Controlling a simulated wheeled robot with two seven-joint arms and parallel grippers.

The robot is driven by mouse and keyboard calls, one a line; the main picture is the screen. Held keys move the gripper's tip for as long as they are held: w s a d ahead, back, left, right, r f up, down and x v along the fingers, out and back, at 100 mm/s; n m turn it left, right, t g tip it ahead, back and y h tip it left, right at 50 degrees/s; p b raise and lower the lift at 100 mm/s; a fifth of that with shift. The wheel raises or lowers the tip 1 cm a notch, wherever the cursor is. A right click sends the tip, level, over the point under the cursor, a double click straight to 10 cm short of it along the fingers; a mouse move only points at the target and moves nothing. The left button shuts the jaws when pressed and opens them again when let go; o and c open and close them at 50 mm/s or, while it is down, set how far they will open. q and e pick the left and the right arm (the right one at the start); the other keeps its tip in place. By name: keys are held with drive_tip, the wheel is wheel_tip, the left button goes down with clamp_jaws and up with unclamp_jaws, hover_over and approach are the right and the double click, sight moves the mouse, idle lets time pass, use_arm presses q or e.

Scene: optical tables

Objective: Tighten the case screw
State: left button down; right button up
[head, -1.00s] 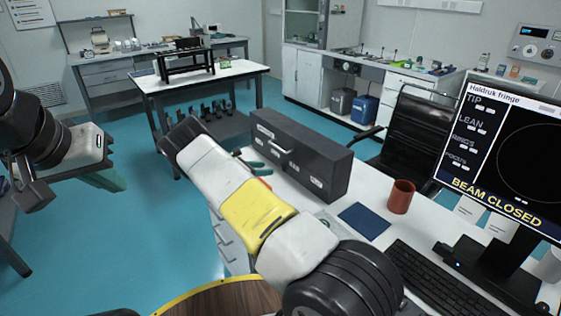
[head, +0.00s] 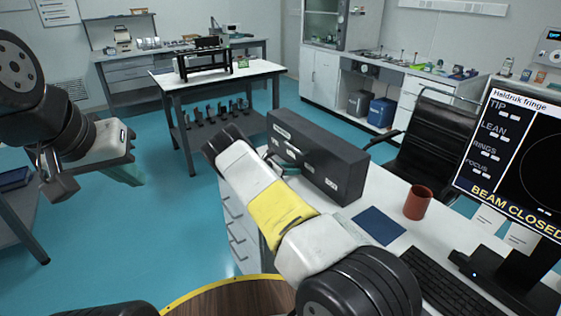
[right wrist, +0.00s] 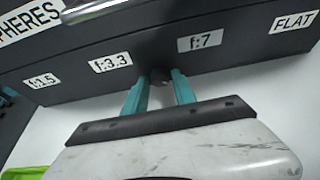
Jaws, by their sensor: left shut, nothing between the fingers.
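The dark grey case (head: 335,172) stands on the white desk at centre. In the right wrist view its face (right wrist: 240,65) carries the labels f:1.5, f:3.3, f:7 and FLAT. My right gripper (head: 290,169) is at the case's front. My left gripper (head: 132,175) is shut and empty over the floor at left, far from the case.
A red mug (head: 417,202), a dark blue pad (head: 379,225), a keyboard (head: 437,280) and a monitor reading BEAM CLOSED (head: 515,160) are on the desk right of the case. A black chair (head: 430,140) stands behind.

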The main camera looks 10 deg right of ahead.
clamp_jaws()
drive_tip(key=shift+w+n+g+h, duration=0.15)
drive_tip(key=shift+n+g+h, duration=0.15)
drive_tip(key=shift+n+g, duration=0.55)
drive_tip(key=shift+o, duration=2.4)
unclamp_jaws()
drive_tip(key=shift+v, duration=4)
